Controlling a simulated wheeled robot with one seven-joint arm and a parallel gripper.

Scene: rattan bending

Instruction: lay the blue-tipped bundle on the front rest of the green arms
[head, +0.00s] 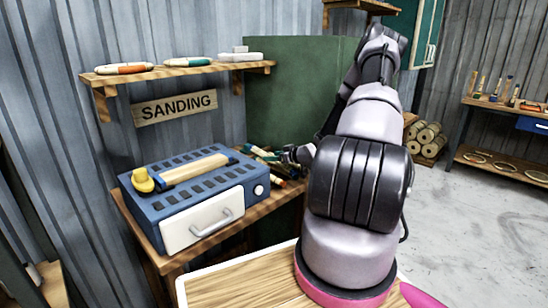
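Several thin sticks or bundles with coloured ends (265,155) lie at the right end of the wooden bench, close to the big green panel. They are small and overlap, so I cannot pick out the blue-tipped bundle. My gripper (289,154) is at these sticks, on their right side, with my arm coming down from behind. Its fingers are too small and dark to show whether they are open or hold anything. The green arms and their front rest cannot be made out in this view; my arm covers part of the scene.
A shelf (180,70) hangs above a SANDING sign (174,108). The green panel (290,90) stands behind. Open floor (470,225) lies to the right.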

